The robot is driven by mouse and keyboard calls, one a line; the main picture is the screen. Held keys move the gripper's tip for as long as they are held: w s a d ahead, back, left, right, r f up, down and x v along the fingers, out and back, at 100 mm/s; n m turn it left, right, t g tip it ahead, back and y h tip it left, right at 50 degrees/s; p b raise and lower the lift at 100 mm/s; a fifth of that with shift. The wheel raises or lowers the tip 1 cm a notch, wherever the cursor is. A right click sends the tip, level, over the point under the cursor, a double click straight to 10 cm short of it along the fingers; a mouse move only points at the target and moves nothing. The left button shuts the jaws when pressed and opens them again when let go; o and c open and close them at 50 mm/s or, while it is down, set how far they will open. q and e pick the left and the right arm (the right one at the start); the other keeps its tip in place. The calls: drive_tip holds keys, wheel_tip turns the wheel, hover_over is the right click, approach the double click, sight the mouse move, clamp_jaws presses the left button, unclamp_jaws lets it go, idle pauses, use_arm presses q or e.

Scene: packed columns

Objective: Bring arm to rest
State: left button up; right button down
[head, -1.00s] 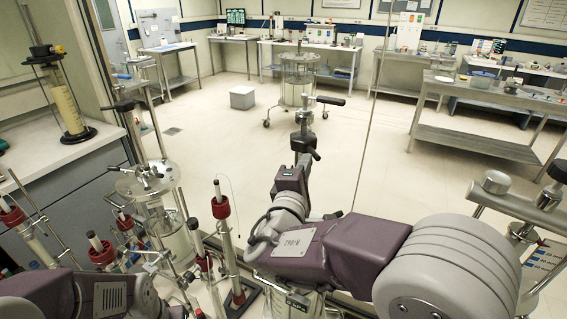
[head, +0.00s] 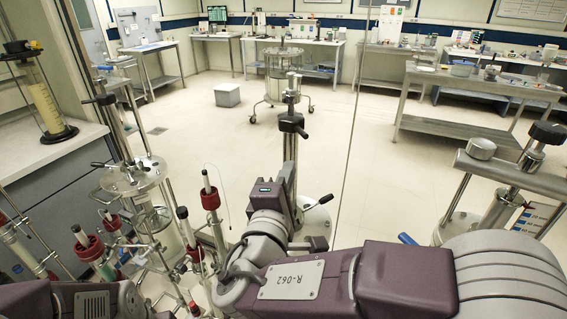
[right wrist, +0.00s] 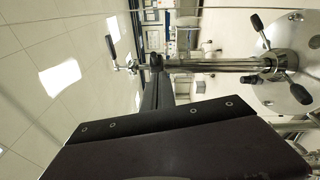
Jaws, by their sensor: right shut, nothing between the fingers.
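My right arm, purple and grey with a label plate (head: 290,280), reaches in from the lower right, its forearm folded across the bottom middle.
A steel post with a black clamp (head: 291,122) stands just beyond my right gripper. Red-capped columns (head: 210,200) and a steel-lidded vessel (head: 133,178) crowd the left. A steel frame (head: 515,175) is near the right.

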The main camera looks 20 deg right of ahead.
drive_tip(key=s+d+f+m+g+h+p, duration=0.1)
drive_tip(key=d+m+g+h, duration=0.15)
drive_tip(key=d, duration=0.35)
drive_tip(key=s+d+f+m+g+h+p, duration=0.1)
drive_tip(key=s+d+f+m+g+h, duration=0.2)
drive_tip(key=d, duration=0.4)
drive_tip(key=s+d+f+m+g+y, duration=0.2)
drive_tip(key=s+d+f+g, duration=0.4)
drive_tip(key=f+g, duration=0.25)
drive_tip(key=s+a+f+m+g+y+p, duration=0.2)
drive_tip(key=s+a+f+m+g+y, duration=0.2)
drive_tip(key=s+f+y, duration=0.5)
use_arm(q)
drive_tip(key=r, duration=0.3)
drive_tip(key=shift+a+r, duration=0.15)
drive_tip(key=shift+a, duration=0.1)
use_arm(e)
drive_tip(key=w+a+f+m+t+y, duration=0.1)
drive_tip(key=w+a+f, duration=0.2)
drive_tip(key=a, duration=0.3)
drive_tip(key=w+a+f+m+t+y, duration=0.1)
drive_tip(key=w+a+f+m+y, duration=0.1)
drive_tip(key=w+a+f, duration=0.1)
drive_tip(key=a+f, duration=0.1)
drive_tip(key=a, duration=0.1)
drive_tip(key=shift+w+a+t, duration=0.35)
drive_tip(key=shift+t, duration=0.05)
